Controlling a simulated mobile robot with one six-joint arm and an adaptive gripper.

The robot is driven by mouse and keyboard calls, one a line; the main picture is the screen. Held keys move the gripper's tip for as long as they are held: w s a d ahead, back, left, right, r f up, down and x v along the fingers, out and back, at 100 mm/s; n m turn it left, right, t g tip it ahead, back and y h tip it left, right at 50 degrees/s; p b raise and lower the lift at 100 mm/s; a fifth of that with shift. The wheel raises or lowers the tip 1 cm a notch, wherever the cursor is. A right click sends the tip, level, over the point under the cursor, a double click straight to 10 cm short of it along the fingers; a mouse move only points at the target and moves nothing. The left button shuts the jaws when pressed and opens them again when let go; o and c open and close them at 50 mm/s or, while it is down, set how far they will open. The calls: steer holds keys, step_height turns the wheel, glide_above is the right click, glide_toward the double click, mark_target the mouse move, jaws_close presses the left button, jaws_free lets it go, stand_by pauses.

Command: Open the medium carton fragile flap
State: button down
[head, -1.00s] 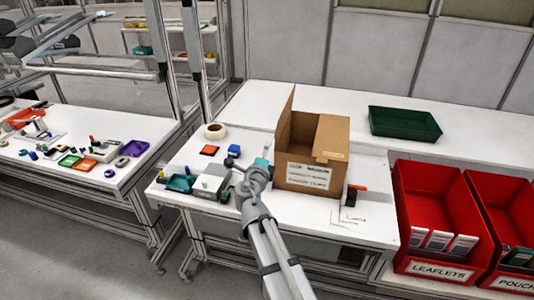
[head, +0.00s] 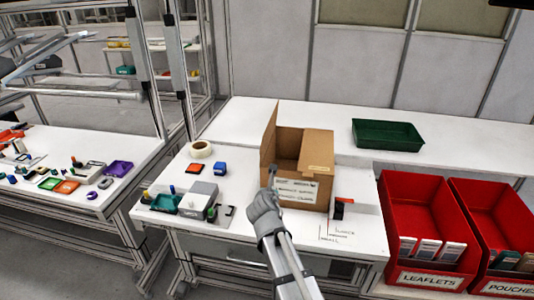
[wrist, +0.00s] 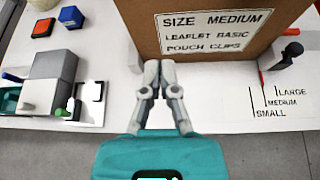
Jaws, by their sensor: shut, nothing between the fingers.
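The medium carton (head: 305,196) stands on the white bench, a brown box with a white label on its front. The left flap (head: 269,140) stands upright. A flap with a small pale label (head: 318,152) lies over the right part of the opening; its wording is too small to read. In the wrist view the carton's front (wrist: 210,48) shows "SIZE MEDIUM, LEAFLET BASIC, POUCH CLIPS". My gripper (wrist: 158,68) has its fingertips together and empty, in front of the carton's label side. In the head view my gripper (head: 271,172) appears by the carton's front left; contact cannot be told.
A green tray (head: 387,136) stands behind right. Red bins (head: 428,220) stand to the right. A grey block (head: 198,198), tape roll (head: 201,150) and blue cube (head: 220,168) lie left. A red-handled tool (wrist: 290,45) lies right of the carton, near printed size lines.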

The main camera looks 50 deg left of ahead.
steer(key=w+d+r+n+g+y, duration=0.2)
steer(key=w+r+n+g+y, duration=0.1)
steer(key=n, duration=1)
steer(key=w+d+r+n+g+y+b, duration=0.1)
steer(key=n+y, duration=0.5)
steer(key=n, duration=0.7)
step_height(320, 180, up, 4)
steer(key=w+d+g, duration=0.1)
steer(key=w+g, duration=0.1)
steer(key=g, duration=0.1)
steer(key=shift+w+d+f+g+y+b, duration=0.25)
steer(key=shift+w+d+g+y+b, duration=0.05)
steer(key=shift+w+d+g, duration=0.1)
